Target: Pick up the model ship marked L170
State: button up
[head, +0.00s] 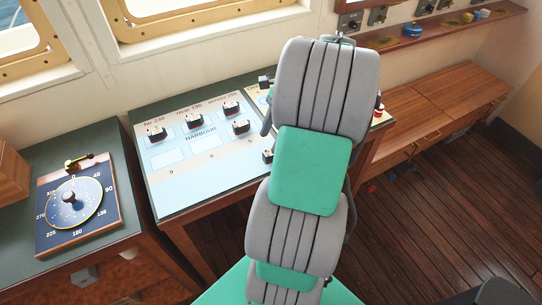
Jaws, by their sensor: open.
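Several small model ships with dark hulls sit on the pale blue harbour chart, among them a left one (156,133), a middle one (193,121), an upper one (231,107) and a lower right one (240,126). Two more show partly, a dark one (265,82) at the chart's upper edge and one (268,155) lower down. The markings on the ships are too small to read, so I cannot tell which is L170. The right part of the chart table is hidden.
The harbour chart (190,180) lies on a dark green table. A round blue compass dial (72,205) sits on a console at left. A wooden bench (430,110) stands at right, below a shelf (450,28) with small items.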

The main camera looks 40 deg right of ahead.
aim_at(267, 151)
jog(key=x, duration=0.3)
jog(key=b+x, duration=0.1)
jog(key=x, duration=0.1)
jog(key=shift+s+f, duration=0.25)
jog(key=shift+c, duration=0.3)
grip_shut()
